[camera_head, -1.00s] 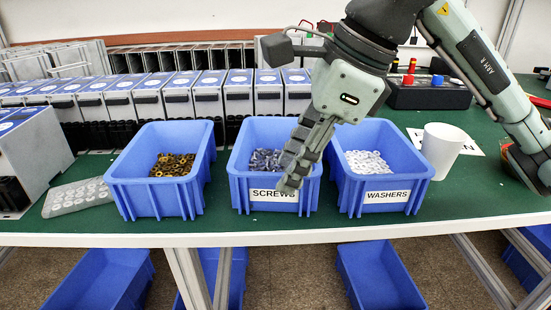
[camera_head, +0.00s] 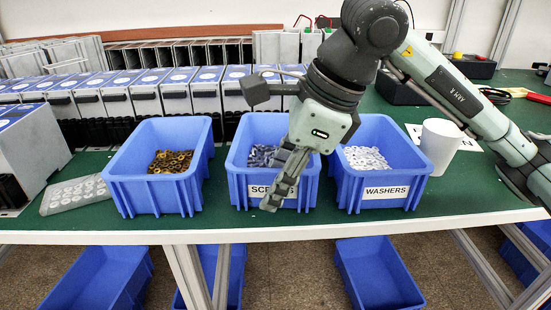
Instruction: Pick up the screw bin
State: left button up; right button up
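The screw bin (camera_head: 238,187) is a blue open-top bin with a white label, partly covered, and grey screws inside. It stands on the green table between two other blue bins. My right gripper (camera_head: 272,205) reaches down in front of its front wall and hides part of the label and the bin's right side. The fingers overlap in this view, so I cannot tell whether they are open or shut, nor whether they touch the wall. My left gripper is not in view.
The washer bin (camera_head: 345,197) stands close on the right, and a bin of brass nuts (camera_head: 130,190) on the left. A white cup (camera_head: 440,147) is right of the washers. A grey tray (camera_head: 75,195) lies at left. Several grey-white units (camera_head: 208,95) line the back.

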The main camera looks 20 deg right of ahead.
jog(key=shift+f, duration=0.15)
dwell(0.5)
grip_shut()
